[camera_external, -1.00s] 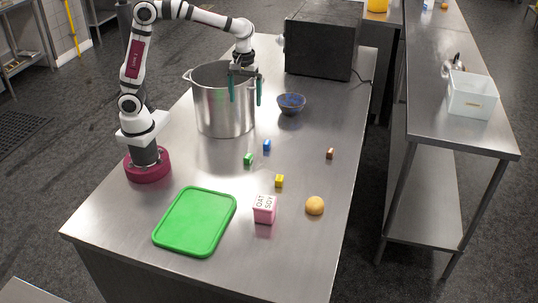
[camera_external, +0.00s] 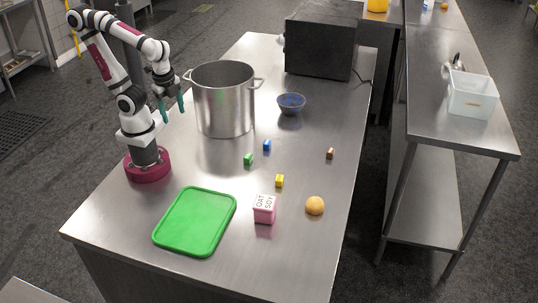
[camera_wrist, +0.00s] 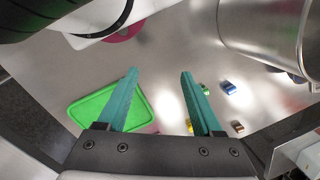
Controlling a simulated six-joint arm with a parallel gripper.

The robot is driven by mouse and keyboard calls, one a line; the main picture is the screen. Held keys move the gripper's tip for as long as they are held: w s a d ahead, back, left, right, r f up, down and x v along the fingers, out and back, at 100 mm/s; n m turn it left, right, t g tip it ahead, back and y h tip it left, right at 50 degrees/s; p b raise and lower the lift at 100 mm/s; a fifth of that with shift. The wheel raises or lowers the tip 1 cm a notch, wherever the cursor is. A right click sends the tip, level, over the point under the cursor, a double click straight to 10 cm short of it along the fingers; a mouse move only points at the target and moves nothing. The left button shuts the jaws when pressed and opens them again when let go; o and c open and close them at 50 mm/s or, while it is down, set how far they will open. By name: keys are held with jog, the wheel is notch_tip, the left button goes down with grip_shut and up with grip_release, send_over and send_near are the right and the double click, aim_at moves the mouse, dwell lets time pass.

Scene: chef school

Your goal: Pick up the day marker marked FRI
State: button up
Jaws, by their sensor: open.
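Several small coloured blocks lie on the steel table: a green one (camera_external: 249,159), a blue one (camera_external: 267,145), a yellow one (camera_external: 280,181) and a brown one (camera_external: 330,153). No FRI lettering can be read on any of them, so I cannot tell which is the FRI marker. In the wrist view the blue block (camera_wrist: 229,87) and brown block (camera_wrist: 237,127) show right of the fingers. My gripper (camera_external: 171,106) is open and empty, left of the pot and above the table; its green fingers also show in the wrist view (camera_wrist: 158,95).
A large steel pot (camera_external: 224,99) stands beside my gripper. A blue bowl (camera_external: 291,104), a black oven (camera_external: 322,40), a green tray (camera_external: 196,221), a pink carton (camera_external: 264,210) and an orange ball (camera_external: 315,206) are on the table. The table between the pot and tray is mostly clear.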

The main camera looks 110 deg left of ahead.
aim_at(249, 154)
jog(key=w+a+f+m+g+y, duration=0.1)
jog(key=w+f+m+y, duration=0.25)
jog(key=w, duration=0.35)
jog(key=w+a+f+m+g+y, duration=0.1)
jog(key=w+f+m+g+y, duration=0.1)
jog(key=w+m+y, duration=0.3)
jog(key=w+d+f+m+t+y, duration=0.1)
jog(key=w+f, duration=0.1)
jog(key=f, duration=0.1)
jog(key=w+d+f+m+t+y, duration=0.1)
jog(key=w+f+m, duration=0.1)
jog(key=w+f, duration=0.1)
jog(key=w+d+f+m+t+y, duration=0.1)
jog(key=w+f+t, duration=0.1)
jog(key=w+f, duration=0.1)
jog(key=shift+d+f+m, duration=0.25)
jog(key=shift+d+f, duration=0.15)
jog(key=shift+f, duration=0.35)
jog(key=x, duration=1.6)
jog(key=shift+w+d, duration=0.1)
jog(key=shift+w, duration=0.1)
grip_shut()
